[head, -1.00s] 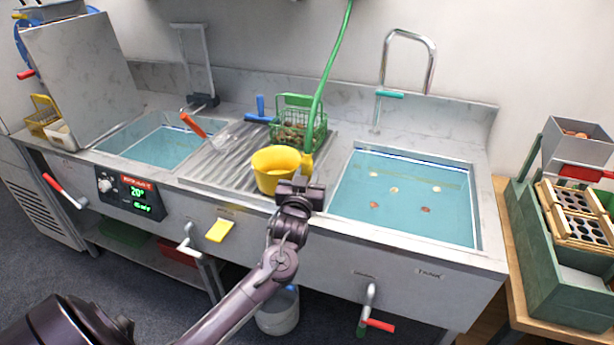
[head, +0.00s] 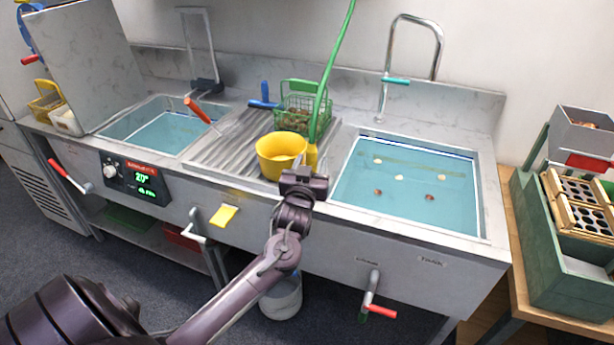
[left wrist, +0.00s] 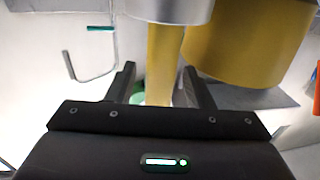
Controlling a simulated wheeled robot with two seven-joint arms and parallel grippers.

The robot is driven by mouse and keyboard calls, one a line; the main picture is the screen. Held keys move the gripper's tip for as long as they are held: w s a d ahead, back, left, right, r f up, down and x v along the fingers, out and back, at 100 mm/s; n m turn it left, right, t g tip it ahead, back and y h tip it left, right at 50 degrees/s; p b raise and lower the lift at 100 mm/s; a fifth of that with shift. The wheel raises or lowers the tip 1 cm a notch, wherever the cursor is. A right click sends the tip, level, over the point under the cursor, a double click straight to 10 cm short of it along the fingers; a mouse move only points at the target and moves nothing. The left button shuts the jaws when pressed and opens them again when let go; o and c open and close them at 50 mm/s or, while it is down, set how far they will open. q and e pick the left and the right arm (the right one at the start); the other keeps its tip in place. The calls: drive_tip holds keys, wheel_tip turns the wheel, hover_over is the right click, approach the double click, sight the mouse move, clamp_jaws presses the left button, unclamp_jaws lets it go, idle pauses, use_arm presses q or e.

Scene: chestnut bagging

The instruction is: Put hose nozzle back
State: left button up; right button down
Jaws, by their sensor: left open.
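The hose nozzle (head: 312,156) is yellow and hangs at the lower end of a green hose (head: 327,92), above the sink counter between the drainboard and the right basin. In the left wrist view the nozzle (left wrist: 163,62) shows as a yellow shaft between my finger lines, below a silver cylindrical part. My left gripper (head: 305,177) is open just in front of and below the nozzle; its fingers (left wrist: 157,82) lie on either side of the shaft. Whether they touch it cannot be told. No holder for the nozzle can be made out.
A yellow pot (head: 281,155) stands close left of the nozzle, with a green wire basket (head: 302,108) behind it. The right basin (head: 407,205) holds water with several floating pieces; a tall faucet (head: 411,20) stands behind it. A green crate (head: 560,250) sits at far right.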

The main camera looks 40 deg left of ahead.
use_arm(q)
drive_tip(key=b+v, duration=0.1)
drive_tip(key=v, duration=1)
drive_tip(key=shift+s, duration=0.25)
drive_tip(key=shift+d, duration=0.1)
drive_tip(key=d+f+m+g+h, duration=0.1)
drive_tip(key=d+f+h, duration=0.15)
drive_tip(key=f, duration=0.35)
drive_tip(key=w+d+f+m+g+h, duration=0.1)
drive_tip(key=d+f+m, duration=0.15)
drive_tip(key=f, duration=0.35)
drive_tip(key=d+f+m+g+h, duration=0.1)
drive_tip(key=d+f+h, duration=0.1)
drive_tip(key=d+f, duration=0.35)
drive_tip(key=s+f+m+g, duration=0.1)
drive_tip(key=s+f+g, duration=0.35)
drive_tip(key=f, duration=1.15)
drive_tip(key=s+f+m+g+h, duration=0.15)
drive_tip(key=s+f+g, duration=0.25)
drive_tip(key=s+f, duration=1.45)
drive_tip(key=s+f+g, duration=0.2)
drive_tip(key=s+f, duration=0.2)
drive_tip(key=s, duration=0.5)
drive_tip(key=s+f+g, duration=0.2)
drive_tip(key=s+f, duration=0.2)
drive_tip(key=s, duration=0.5)
drive_tip(key=shift+s, duration=0.35)
drive_tip(key=shift+d+g, duration=0.1)
drive_tip(key=shift+g, duration=0.15)
